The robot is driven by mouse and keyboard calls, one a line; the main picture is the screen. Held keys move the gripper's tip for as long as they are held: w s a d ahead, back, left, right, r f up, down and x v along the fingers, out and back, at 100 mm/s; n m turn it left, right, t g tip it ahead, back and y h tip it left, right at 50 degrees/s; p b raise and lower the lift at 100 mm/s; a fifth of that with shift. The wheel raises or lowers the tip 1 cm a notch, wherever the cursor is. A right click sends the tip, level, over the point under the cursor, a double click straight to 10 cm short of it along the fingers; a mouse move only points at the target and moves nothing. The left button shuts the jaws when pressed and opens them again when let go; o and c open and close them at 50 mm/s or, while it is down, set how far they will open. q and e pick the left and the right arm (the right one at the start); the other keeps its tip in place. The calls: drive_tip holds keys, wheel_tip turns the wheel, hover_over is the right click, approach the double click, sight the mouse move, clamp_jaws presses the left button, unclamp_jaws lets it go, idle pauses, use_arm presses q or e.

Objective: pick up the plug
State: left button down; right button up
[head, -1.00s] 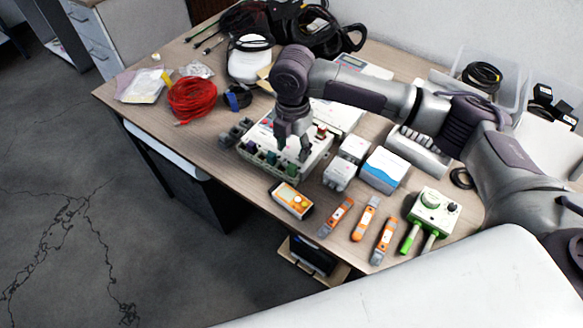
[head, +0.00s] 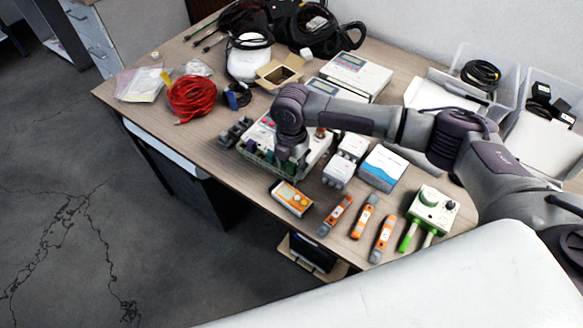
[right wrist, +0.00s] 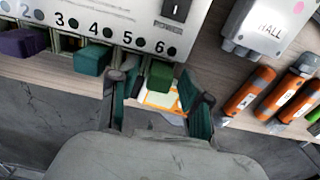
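In the right wrist view, a white panel (right wrist: 120,22) with numbered positions has several coloured plugs along its front edge. A green plug (right wrist: 158,75) is by numbers 5 and 6, a teal plug (right wrist: 92,59) is left of it, and a purple plug (right wrist: 20,42) is farther left. My right gripper (right wrist: 161,92) is open, one finger on each side of the green plug; I cannot tell whether they touch it. In the head view my right gripper (head: 289,168) is low at the panel's front edge and the wrist hides part of the panel. My left gripper is not in view.
White boxes (head: 340,170) stand right of the panel. An orange meter (head: 291,197) and several orange tools (head: 363,217) lie in front. A white-green device (head: 433,209) stands at the right. Red cable (head: 191,98) lies at the left.

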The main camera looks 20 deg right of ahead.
clamp_jaws()
drive_tip(key=shift+r, duration=0.15)
